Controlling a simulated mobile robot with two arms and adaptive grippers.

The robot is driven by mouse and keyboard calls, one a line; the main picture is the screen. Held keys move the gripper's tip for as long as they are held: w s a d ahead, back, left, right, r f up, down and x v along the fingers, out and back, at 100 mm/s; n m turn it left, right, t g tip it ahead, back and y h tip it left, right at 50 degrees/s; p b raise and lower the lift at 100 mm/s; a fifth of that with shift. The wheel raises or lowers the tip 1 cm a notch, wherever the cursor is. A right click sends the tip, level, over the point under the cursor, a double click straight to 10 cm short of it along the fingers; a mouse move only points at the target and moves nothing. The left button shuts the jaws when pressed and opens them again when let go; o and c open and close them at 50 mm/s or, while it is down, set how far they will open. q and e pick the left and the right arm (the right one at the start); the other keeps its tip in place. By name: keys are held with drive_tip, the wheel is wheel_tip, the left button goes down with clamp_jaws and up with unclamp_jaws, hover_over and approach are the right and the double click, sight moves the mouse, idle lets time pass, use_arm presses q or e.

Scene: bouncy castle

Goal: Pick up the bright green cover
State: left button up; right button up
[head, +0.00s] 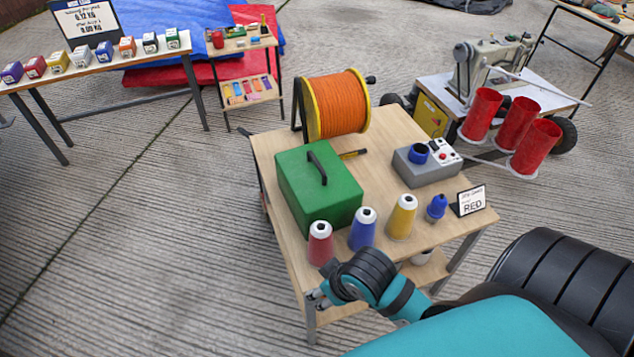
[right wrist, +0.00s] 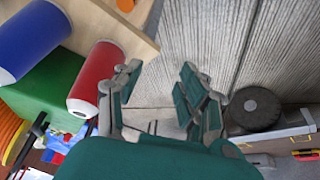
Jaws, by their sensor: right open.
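The bright green cover (head: 318,186) is a box shape with a black handle (head: 317,167) on top. It sits on the left part of the wooden table, and part of it shows in the right wrist view (right wrist: 52,88) behind the red cone. My right gripper (head: 318,298) is at the table's front left corner, in front of the cover and apart from it. In the right wrist view its fingers (right wrist: 162,92) are open with nothing between them. My left gripper is not in view.
Red (head: 320,243), blue (head: 362,230) and yellow (head: 401,218) thread cones stand along the table's front edge, red and blue between my right gripper and the cover. An orange spool (head: 337,105) stands behind the cover. A grey box (head: 425,166) is to the right.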

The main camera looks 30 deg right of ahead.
drive_tip(key=shift+t+y, duration=0.3)
drive_tip(key=shift+t, duration=0.3)
drive_tip(key=w+d+r, duration=0.1)
drive_tip(key=w+r, duration=0.1)
drive_tip(key=w, duration=0.2)
drive_tip(key=w+d+r, duration=0.2)
drive_tip(key=w+r, duration=0.1)
drive_tip(key=w, duration=0.1)
drive_tip(key=w+d+r, duration=0.2)
drive_tip(key=w, duration=0.2)
drive_tip(key=shift+w+d+r, duration=0.15)
drive_tip(key=shift+d, duration=0.1)
drive_tip(key=w+d+r+m, duration=0.2)
drive_tip(key=w+d+r, duration=0.3)
drive_tip(key=d, duration=0.1)
drive_tip(key=m+h, duration=0.1)
drive_tip(key=m, duration=0.2)
approach(317, 161)
drive_tip(key=f, duration=0.3)
drive_tip(key=shift+w+a+f+t, duration=0.15)
drive_tip(key=shift+w+a+t, duration=0.05)
drive_tip(key=shift+w+t, duration=0.2)
drive_tip(key=x, duration=0.6)
drive_tip(key=shift+w+d+f, duration=0.1)
drive_tip(key=shift+w+d, duration=0.05)
drive_tip(key=shift+w, duration=0.05)
clamp_jaws()
